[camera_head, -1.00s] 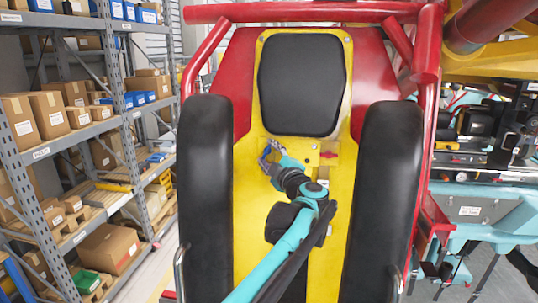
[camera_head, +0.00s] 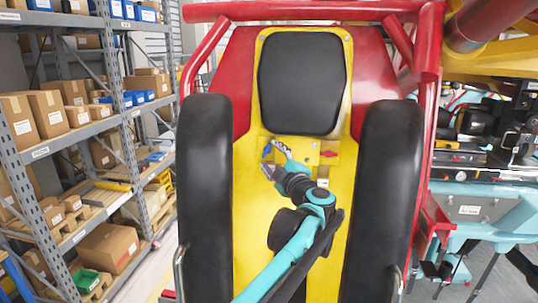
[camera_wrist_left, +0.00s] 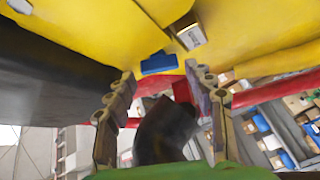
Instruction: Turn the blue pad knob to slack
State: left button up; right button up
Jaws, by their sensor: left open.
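The blue pad knob (camera_head: 267,151) is a small blue bar on the yellow panel, below the black pad and left of the middle in the head view. In the left wrist view, the blue knob (camera_wrist_left: 158,63) sits just beyond the fingertips, roughly between them, and appears untouched. My left gripper (camera_head: 274,158) is open and empty, close beside the knob; its two fingers also frame the left wrist view (camera_wrist_left: 160,80). My right gripper is in neither view.
A red knob (camera_head: 327,154) sits on the panel to the right. A black pad (camera_head: 303,85) is above, and long black bolsters (camera_head: 205,190) flank the yellow panel. Red tubing (camera_head: 428,130) borders the right side. Shelves with boxes stand at left.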

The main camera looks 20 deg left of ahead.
pick_arm(q)
jog(key=v, duration=0.9)
jog(key=shift+s+d, duration=0.1)
jog(key=shift+d, duration=0.05)
